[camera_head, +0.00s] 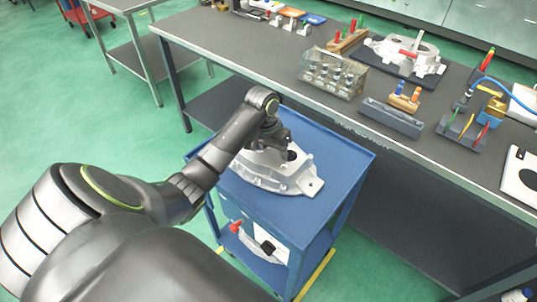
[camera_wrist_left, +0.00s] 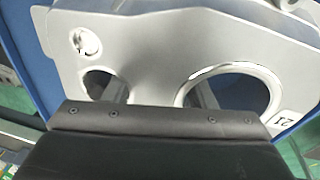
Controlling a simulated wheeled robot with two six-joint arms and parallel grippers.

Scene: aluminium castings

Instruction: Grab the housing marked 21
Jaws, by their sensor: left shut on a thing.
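The housing (camera_head: 292,183) is a silver-grey aluminium casting with a flanged edge, lying on the blue cart top. It fills the left wrist view (camera_wrist_left: 150,40), where a small label (camera_wrist_left: 284,122) at the right reads 21, turned round. My left gripper (camera_head: 272,148) is over the housing and partly hides it. In the left wrist view one finger goes into a small hole and the other into the large round opening. The gripper (camera_wrist_left: 160,95) is shut on the wall between them. Whether the housing is lifted off the cart, I cannot tell. My right gripper is out of view.
The blue cart (camera_head: 345,155) has a lower shelf with another part (camera_head: 262,246) on it. Behind it a long dark workbench (camera_head: 240,50) carries a clear box (camera_head: 332,75), another casting (camera_head: 405,52) and tool holders.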

